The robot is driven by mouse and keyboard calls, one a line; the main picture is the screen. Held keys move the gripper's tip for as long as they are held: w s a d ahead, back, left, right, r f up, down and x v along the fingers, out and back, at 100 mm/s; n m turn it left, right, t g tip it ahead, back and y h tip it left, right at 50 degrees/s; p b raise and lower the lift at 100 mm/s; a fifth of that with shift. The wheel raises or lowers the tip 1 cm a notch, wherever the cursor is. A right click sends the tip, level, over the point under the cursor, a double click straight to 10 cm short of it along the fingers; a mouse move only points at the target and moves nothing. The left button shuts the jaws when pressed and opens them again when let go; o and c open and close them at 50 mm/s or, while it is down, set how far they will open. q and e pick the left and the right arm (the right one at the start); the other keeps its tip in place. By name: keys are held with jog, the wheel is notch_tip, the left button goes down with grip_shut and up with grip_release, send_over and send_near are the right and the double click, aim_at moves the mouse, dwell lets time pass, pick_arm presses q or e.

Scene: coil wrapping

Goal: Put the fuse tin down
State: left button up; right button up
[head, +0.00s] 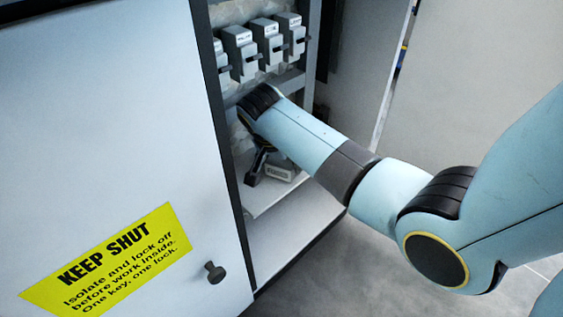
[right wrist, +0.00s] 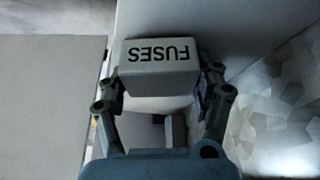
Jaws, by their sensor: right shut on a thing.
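The fuse tin (right wrist: 158,68) is a pale grey box marked "FUSES". In the right wrist view it sits between the two fingers of my right gripper (right wrist: 162,85), which is shut on it. In the head view the tin (head: 282,171) shows small and partly hidden by my right arm, just above the cabinet's lower shelf (head: 272,196). The head view does not show clearly whether the tin touches the shelf. My right gripper (head: 266,168) reaches into the cabinet there. My left gripper is not in view.
The cabinet door (head: 110,120) with a yellow "KEEP SHUT" label (head: 105,262) and a dark knob (head: 215,271) stands left of my arm. Several grey switch units (head: 268,42) hang in a row above my gripper. Open floor (head: 360,265) lies to the right.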

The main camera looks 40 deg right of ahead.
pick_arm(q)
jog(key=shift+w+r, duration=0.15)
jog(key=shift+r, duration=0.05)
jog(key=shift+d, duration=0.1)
pick_arm(e)
jog(key=shift+f, duration=0.2)
jog(key=o, duration=1.3)
jog(key=shift+r, duration=0.25)
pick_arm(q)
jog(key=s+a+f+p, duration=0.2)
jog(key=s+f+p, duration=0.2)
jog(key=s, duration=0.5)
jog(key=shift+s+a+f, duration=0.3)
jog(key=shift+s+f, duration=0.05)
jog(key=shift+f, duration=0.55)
pick_arm(e)
jog(key=v, duration=0.7)
jog(key=shift+r, duration=0.1)
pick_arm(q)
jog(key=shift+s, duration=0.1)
pick_arm(e)
jog(key=shift+s, duration=0.1)
